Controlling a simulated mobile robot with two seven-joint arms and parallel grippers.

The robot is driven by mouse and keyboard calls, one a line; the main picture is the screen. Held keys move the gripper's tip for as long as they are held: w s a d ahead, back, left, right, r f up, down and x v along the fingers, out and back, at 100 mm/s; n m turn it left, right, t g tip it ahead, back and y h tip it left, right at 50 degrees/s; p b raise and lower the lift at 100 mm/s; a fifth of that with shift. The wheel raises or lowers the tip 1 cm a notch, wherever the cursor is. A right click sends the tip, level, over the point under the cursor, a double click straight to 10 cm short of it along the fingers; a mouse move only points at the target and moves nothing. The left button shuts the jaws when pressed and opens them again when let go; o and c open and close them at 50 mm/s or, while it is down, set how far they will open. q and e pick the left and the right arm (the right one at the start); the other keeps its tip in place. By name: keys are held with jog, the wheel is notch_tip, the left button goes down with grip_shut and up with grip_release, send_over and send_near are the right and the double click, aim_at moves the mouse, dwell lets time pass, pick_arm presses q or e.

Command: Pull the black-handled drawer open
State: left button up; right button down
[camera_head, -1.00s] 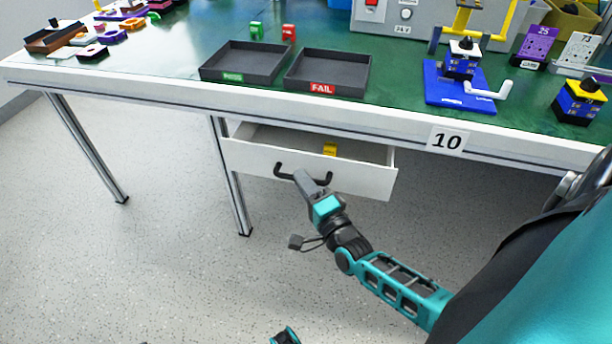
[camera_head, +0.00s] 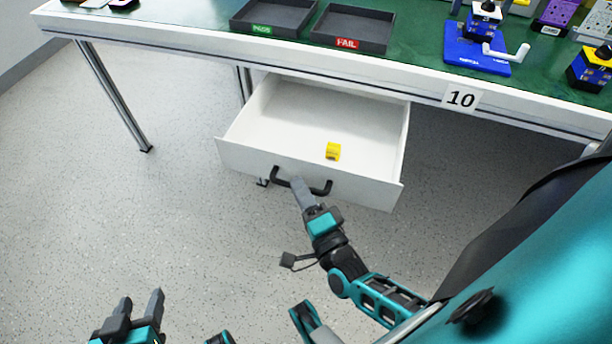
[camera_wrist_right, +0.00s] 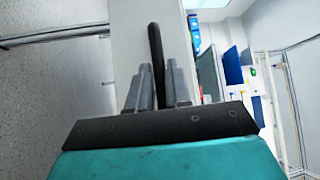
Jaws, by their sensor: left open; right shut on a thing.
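The white drawer (camera_head: 240,153) under the table stands well out, with its inside open to view from above. Its black handle (camera_head: 322,190) is on the front panel. My right gripper (camera_head: 298,185) is shut on the handle near its middle. In the right wrist view the black handle (camera_wrist_right: 156,50) runs between the two grey fingers of my right gripper (camera_wrist_right: 158,85). My left gripper (camera_head: 138,305) is open and empty at the lower left, over the floor and apart from the drawer.
A small yellow item (camera_head: 333,151) lies inside the drawer. On the table (camera_head: 400,70) stand a PASS tray (camera_head: 262,29), a FAIL tray (camera_head: 347,43) and a blue fixture (camera_head: 476,57). A table leg (camera_head: 115,95) stands at the left. The floor in front is clear.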

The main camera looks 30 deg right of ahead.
jog(key=shift+s+a, duration=0.15)
jog(key=shift+a, duration=0.05)
jog(key=c, duration=1.3)
grip_release()
jog(key=shift+c, duration=0.2)
jog(key=shift+o, duration=1.1)
jog(key=s+f, duration=0.1)
jog(key=s, duration=1.1)
jog(key=shift+s+a+f, duration=0.35)
jog(key=shift+s+a, duration=0.05)
jog(key=shift+a, duration=0.05)
